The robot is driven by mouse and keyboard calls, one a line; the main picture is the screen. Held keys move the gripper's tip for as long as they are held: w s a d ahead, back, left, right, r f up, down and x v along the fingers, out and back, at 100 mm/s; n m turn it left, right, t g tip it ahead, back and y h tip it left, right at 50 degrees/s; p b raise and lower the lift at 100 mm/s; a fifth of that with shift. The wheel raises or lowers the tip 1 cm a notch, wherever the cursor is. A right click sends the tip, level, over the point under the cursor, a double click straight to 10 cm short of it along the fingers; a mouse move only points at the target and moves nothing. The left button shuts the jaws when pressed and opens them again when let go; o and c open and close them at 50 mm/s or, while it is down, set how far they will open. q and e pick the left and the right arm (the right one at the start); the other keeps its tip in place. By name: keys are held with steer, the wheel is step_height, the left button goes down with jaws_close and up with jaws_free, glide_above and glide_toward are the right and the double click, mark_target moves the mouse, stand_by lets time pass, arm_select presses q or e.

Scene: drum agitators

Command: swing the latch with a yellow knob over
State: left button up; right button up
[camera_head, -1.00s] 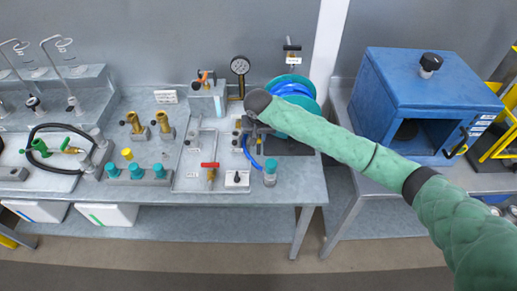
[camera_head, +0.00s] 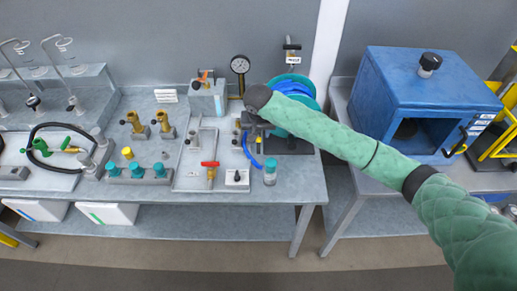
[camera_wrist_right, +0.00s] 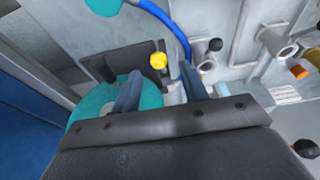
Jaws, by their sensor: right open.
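The yellow knob (camera_wrist_right: 158,60) shows in the right wrist view, in front of a dark plate (camera_wrist_right: 98,68). The latch arm under it is not clearly seen. My right gripper (camera_wrist_right: 160,72) is open, with one finger to each side of the knob in the picture. Whether either finger touches it, I cannot tell. In the head view my right gripper (camera_head: 258,122) is over the right part of the bench, mostly hidden by its own wrist, and I cannot make out the latch there. My left gripper is not in view.
A teal reel with blue hose (camera_head: 309,92) stands close behind my right forearm. A blue hose (camera_wrist_right: 172,28) runs near the knob. A clear jar with a teal lid (camera_head: 270,172) and a red-handled valve (camera_head: 210,165) are nearby. A blue box (camera_head: 425,90) stands at right.

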steer(key=v, duration=0.7)
steer(key=shift+f, duration=0.1)
stand_by(0.5)
